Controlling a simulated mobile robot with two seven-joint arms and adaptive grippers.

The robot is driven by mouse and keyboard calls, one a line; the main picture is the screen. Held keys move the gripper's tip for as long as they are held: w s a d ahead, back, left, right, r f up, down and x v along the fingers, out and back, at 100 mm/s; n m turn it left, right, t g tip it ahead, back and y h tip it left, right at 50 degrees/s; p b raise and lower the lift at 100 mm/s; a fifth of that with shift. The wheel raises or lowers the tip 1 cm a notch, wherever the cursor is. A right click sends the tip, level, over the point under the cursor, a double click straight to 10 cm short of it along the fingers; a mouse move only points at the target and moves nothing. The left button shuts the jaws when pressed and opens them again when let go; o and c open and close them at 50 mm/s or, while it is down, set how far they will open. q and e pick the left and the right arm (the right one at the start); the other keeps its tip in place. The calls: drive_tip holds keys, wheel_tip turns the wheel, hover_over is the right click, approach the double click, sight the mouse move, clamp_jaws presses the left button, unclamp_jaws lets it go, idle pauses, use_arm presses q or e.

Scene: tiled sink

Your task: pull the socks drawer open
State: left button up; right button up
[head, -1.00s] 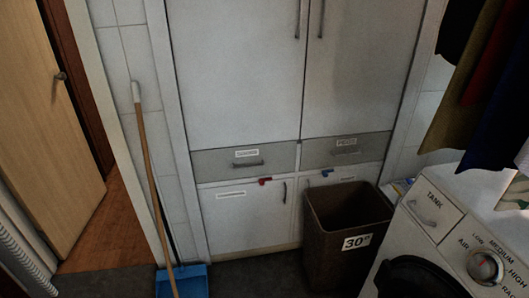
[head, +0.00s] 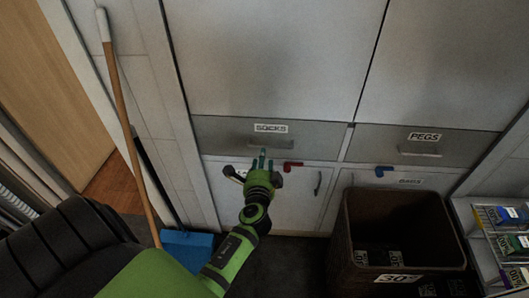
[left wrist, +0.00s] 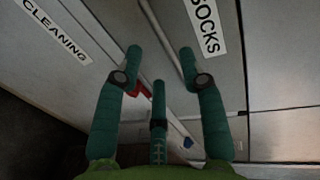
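The socks drawer (head: 222,137) is a grey drawer front with a "SOCKS" label (head: 271,129) and a thin bar handle (head: 286,147). It looks shut. My left gripper (head: 262,158) is just in front of and below the handle, hiding part of it. In the left wrist view, the green-sleeved left gripper (left wrist: 160,65) has its fingers spread apart. The bar handle (left wrist: 162,35) runs lengthwise toward the gap between them, and the socks label (left wrist: 205,25) shows beside it. I cannot tell whether the fingers touch the handle. My right gripper is not in view.
A pegs drawer (head: 380,143) is to the right. Below are cupboard doors with a red latch (head: 292,166) and a blue latch (head: 384,170). A brown bin (head: 350,225) stands at right. A broom (head: 125,105) and blue dustpan (head: 187,250) are at left.

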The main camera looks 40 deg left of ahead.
sight(281, 138)
use_arm(q)
drive_tip(key=x, duration=0.6)
drive_tip(key=shift+r, duration=0.1)
clamp_jaws()
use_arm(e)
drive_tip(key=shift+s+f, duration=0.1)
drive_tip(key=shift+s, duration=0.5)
